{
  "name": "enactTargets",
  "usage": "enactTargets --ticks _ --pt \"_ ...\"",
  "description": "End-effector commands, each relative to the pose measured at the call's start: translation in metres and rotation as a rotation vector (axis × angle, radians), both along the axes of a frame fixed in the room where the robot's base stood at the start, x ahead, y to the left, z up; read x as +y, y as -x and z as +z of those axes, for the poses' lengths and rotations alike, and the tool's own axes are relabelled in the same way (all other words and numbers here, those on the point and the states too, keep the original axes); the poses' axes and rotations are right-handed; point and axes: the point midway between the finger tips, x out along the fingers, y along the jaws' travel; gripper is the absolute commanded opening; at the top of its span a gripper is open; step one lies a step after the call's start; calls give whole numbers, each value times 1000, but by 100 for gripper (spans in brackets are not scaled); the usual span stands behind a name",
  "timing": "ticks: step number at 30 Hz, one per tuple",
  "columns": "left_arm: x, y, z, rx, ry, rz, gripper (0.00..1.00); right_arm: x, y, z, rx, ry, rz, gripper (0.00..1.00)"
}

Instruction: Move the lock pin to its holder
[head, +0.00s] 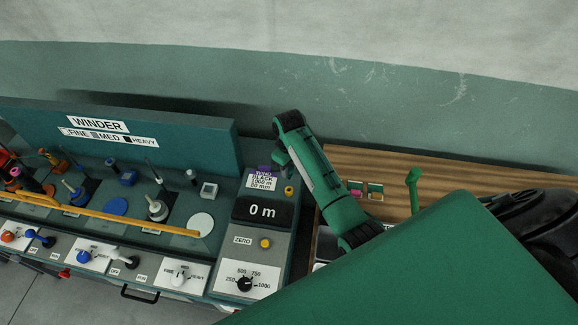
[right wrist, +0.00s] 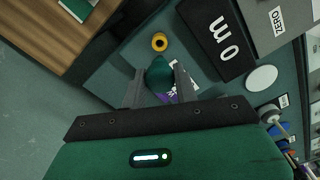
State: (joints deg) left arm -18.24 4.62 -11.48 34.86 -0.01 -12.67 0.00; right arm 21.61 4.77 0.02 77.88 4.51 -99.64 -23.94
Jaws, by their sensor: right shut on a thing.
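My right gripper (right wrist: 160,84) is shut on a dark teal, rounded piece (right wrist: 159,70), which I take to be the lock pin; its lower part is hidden. In the head view the right gripper (head: 281,156) hangs at the end of my green arm, just above the back right corner of the winder console, and the held piece is hard to make out. A yellow ring with a dark centre (right wrist: 160,42), perhaps the holder, sits on the console clear of the fingertips. It also shows in the head view (head: 289,190). My left gripper is not in view.
A purple-topped label card (head: 262,180) and the "0 m" display (head: 262,211) are close by. The winder console (head: 228,190) carries pegs, discs and a long yellow bar (head: 120,216) to the left. A wooden bench (head: 391,180) lies to the right, with a green upright handle (head: 412,190).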

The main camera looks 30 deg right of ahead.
Motion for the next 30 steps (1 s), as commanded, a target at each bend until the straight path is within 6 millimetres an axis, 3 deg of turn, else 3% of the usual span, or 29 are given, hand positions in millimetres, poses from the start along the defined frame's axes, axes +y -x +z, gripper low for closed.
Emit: enactTargets --ticks 11,21,30 --pt "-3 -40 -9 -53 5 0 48 0 0 -25 1 1 0 0" --pt "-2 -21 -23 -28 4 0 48 0 0 -54 -1 2 0 0" --pt "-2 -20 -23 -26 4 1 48 0 0 -58 -2 1 0 0"
